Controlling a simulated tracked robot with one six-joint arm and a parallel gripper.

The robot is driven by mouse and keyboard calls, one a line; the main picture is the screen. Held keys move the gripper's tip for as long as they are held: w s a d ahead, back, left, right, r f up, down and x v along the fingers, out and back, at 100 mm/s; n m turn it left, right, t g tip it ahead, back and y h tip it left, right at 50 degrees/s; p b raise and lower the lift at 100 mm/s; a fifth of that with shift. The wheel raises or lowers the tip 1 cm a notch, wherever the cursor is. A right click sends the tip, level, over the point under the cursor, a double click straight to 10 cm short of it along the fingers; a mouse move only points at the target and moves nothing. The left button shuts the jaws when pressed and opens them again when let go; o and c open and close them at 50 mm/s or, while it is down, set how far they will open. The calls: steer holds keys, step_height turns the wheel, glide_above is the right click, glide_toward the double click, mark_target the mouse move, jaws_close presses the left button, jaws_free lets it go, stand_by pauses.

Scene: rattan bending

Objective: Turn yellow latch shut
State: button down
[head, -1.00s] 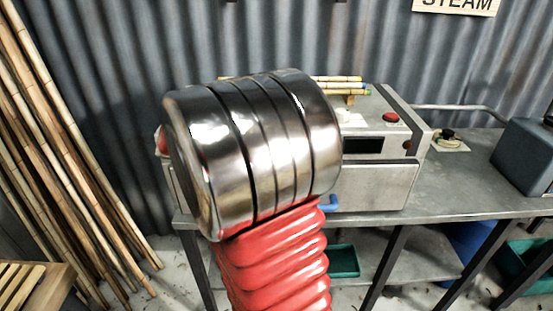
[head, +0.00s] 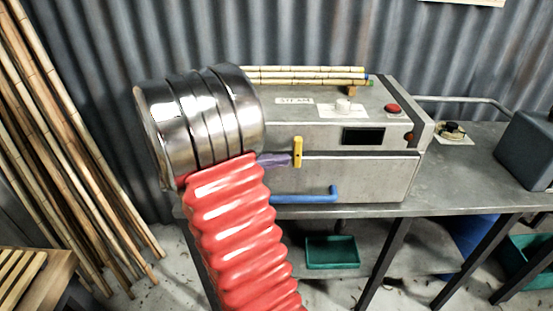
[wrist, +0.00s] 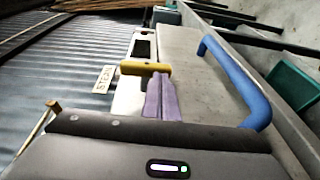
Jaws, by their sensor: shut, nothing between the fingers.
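The yellow latch (head: 298,152) stands upright on the front of the grey steam box (head: 385,178), beside the seam above its door. In the wrist view the latch (wrist: 146,68) lies across the picture at the fingertips. My gripper (head: 287,160) has purple fingers, shut with nothing between them. It comes in from the left, and its tips are at the latch's left side. The gripper also shows in the wrist view (wrist: 160,80), with its tips against or very close to the latch; contact is not certain. My arm hides the box's left end.
A blue handle (head: 305,197) runs along the door below the latch. Bamboo poles (head: 70,150) lean at left. A green tray (head: 332,252) sits below.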

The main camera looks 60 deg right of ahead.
steer(key=shift+w+a, duration=0.1)
steer(key=f+v, duration=0.1)
steer(key=v, duration=1.2)
steer(key=shift+w, duration=0.6)
steer(key=shift+f, duration=0.1)
